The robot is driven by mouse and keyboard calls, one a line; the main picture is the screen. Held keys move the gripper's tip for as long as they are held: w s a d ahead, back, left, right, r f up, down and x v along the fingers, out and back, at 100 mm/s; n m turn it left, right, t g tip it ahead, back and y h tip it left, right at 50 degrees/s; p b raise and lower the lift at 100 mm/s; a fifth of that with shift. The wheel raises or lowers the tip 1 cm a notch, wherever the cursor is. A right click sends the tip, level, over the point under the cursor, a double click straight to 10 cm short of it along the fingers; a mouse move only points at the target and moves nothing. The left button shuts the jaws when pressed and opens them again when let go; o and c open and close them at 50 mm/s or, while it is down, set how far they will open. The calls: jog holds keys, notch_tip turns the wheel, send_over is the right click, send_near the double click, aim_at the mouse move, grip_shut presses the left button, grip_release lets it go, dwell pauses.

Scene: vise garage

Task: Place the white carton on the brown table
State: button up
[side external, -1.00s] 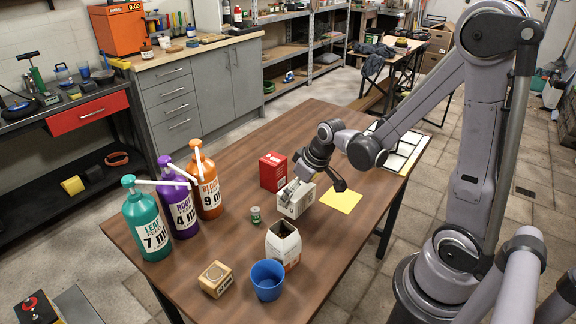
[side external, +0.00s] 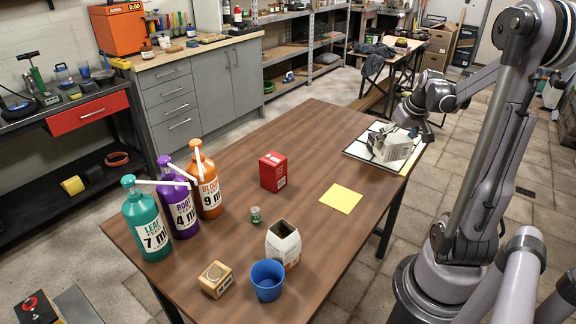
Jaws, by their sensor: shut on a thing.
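A white carton (side external: 396,149) with grey and dark markings is at the far right end of the brown table (side external: 235,250). My gripper (side external: 404,132) is shut on it from above and holds it slightly tilted. The carton is over a white panel with dark lines (side external: 362,150); I cannot tell whether it touches the panel. My fingers partly hide its top.
Pump bottles (side external: 179,204) stand left.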

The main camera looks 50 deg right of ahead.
jog(key=shift+s+d+r, duration=0.25)
jog(key=shift+s+d, duration=0.25)
jog(key=shift+s, duration=0.2)
jog(key=shift+w, duration=0.1)
jog(key=w+a+f, duration=0.1)
jog(key=w+f, duration=0.1)
jog(key=w, duration=0.1)
jog(key=w+f, duration=0.2)
jog(key=w, duration=0.2)
jog(key=w+a+f, duration=0.1)
jog(key=w+f, duration=0.2)
jog(key=w, duration=0.1)
jog(key=shift+w+a+f, duration=0.1)
jog(key=shift+a, duration=0.25)
jog(key=shift+f, duration=1.75)
jog(key=shift+f, duration=0.1)
jog(key=o, duration=1.2)
jog(key=shift+f, duration=0.1)
